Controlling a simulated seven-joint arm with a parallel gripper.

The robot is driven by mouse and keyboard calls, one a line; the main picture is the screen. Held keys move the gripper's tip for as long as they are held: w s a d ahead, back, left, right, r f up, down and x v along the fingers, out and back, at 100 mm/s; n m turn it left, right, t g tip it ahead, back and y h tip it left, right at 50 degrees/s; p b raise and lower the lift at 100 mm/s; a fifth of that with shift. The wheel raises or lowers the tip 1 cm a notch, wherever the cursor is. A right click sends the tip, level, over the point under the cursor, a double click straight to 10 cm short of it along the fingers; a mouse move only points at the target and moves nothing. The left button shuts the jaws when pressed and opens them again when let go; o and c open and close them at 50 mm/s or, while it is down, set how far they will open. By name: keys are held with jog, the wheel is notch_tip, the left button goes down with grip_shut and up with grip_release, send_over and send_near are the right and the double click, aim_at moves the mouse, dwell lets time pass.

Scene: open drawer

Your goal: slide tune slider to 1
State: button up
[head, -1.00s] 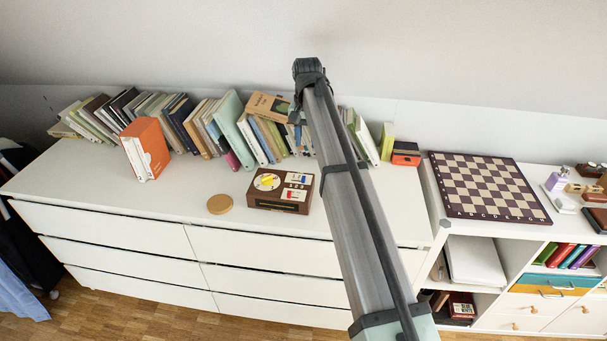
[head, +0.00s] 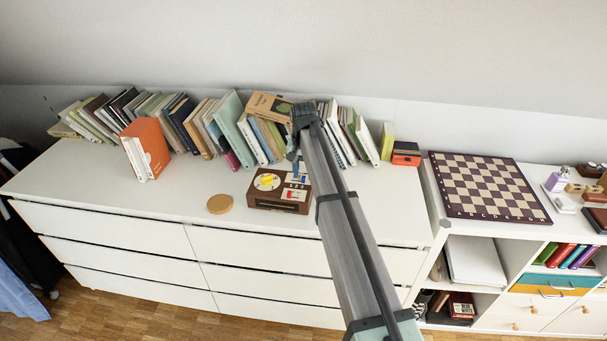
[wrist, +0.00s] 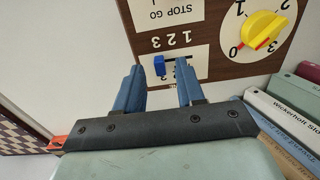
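The tune slider is a small blue knob (wrist: 159,66) on a dark slot in a white panel, on the brown control box (head: 270,203). In the wrist view it sits near the left end of its slot, beside a row of printed numbers. My gripper (wrist: 159,66) is open, its two blue fingers apart. The knob shows between the fingertips, closer to the left one; I cannot tell whether they touch. In the head view my gripper (head: 296,165) hangs over the box's back right part and hides some of the panel.
A white dial with a yellow pointer (wrist: 262,30) is on the same box. A row of books (head: 245,130) stands close behind it. A round wooden disc (head: 220,204) lies to its left on the white dresser top. A chessboard (head: 487,187) lies far right.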

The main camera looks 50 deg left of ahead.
jog(key=shift+f, duration=0.6)
jog(key=shift+c, duration=0.2)
grip_shut()
